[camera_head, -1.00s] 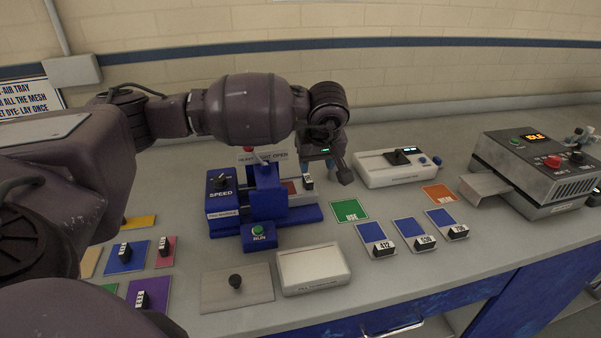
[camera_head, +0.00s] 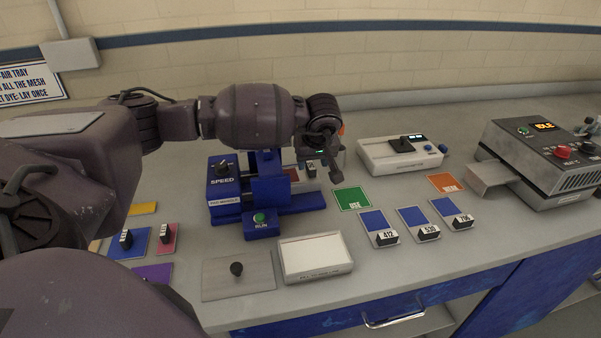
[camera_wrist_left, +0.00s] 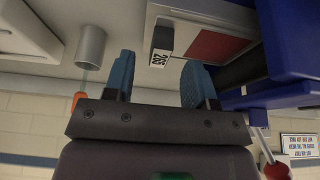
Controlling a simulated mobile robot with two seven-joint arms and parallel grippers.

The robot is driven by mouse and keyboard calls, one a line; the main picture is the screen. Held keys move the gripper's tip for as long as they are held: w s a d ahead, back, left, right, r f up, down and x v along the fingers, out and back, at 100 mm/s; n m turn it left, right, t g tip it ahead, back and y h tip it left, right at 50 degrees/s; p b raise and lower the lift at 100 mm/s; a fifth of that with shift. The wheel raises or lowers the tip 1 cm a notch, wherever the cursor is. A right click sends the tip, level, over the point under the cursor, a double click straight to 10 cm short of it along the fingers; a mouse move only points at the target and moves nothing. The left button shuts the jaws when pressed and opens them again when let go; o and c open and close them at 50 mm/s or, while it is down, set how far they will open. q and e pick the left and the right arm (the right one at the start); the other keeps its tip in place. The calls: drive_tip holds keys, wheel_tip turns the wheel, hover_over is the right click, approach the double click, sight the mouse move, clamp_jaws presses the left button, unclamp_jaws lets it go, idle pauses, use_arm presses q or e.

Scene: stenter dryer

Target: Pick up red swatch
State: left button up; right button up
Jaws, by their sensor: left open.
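A red swatch (camera_head: 293,175) with a dark tab (camera_head: 311,171) lies at the right side of the blue machine, partly hidden by its block and my arm. In the left wrist view the red swatch (camera_wrist_left: 218,48) shows beyond the fingers, with its numbered black-and-white tab (camera_wrist_left: 162,45) facing the gap between them. My left gripper (camera_head: 322,165) is over the machine's right end; its fingers also show in the left wrist view (camera_wrist_left: 160,82), apart and empty. Whether the fingertips straddle the tab in depth is unclear. My right gripper is not seen.
The blue machine (camera_head: 228,208) has a SPEED knob and RUN button. A white box (camera_head: 402,157) stands right of the gripper. Green (camera_head: 352,198) and orange (camera_head: 445,183) cards, tabbed blue swatches (camera_head: 412,218) and a white tray (camera_head: 315,256) lie nearer the front. A grey dryer (camera_head: 545,160) stands at right.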

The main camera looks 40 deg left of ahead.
use_arm(q)
drive_tip(key=shift+x, duration=1.2)
drive_tip(key=shift+c, duration=0.5)
clamp_jaws()
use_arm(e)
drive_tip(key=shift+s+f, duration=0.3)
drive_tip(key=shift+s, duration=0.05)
use_arm(q)
drive_tip(key=shift+r, duration=0.1)
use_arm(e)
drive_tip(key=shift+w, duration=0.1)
